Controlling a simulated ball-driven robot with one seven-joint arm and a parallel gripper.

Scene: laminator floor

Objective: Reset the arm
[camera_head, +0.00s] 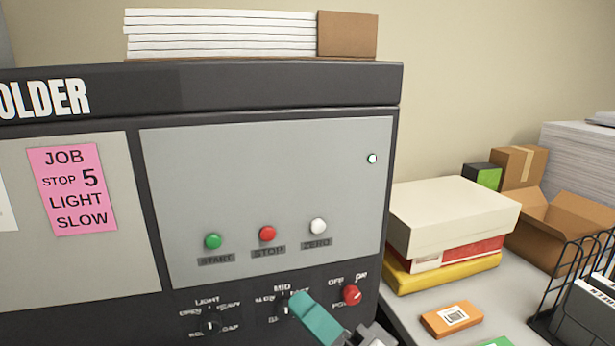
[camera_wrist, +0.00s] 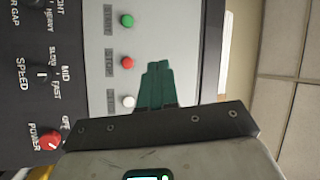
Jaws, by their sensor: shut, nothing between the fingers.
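My gripper (camera_head: 316,318) is at the bottom of the head view, its teal fingers shut and empty, in front of the machine's lower knob row. In the wrist view the shut fingers (camera_wrist: 157,66) point toward the grey panel, beside the red stop button (camera_wrist: 127,62). Whether they touch the panel cannot be told. The dark machine (camera_head: 260,90) carries a green start button (camera_head: 212,241), the red stop button (camera_head: 267,233) and a white zero button (camera_head: 318,226). Below are a light knob (camera_head: 211,325) and a red power knob (camera_head: 352,294). The fingers partly cover the speed knob.
A pink note (camera_head: 71,188) reads "JOB STOP 5 LIGHT SLOW". Paper stacks (camera_head: 220,35) lie on top of the machine. To the right, a cream box (camera_head: 450,212), an open carton (camera_head: 562,225), an orange box (camera_head: 452,318) and a black wire rack (camera_head: 570,285) crowd the table.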

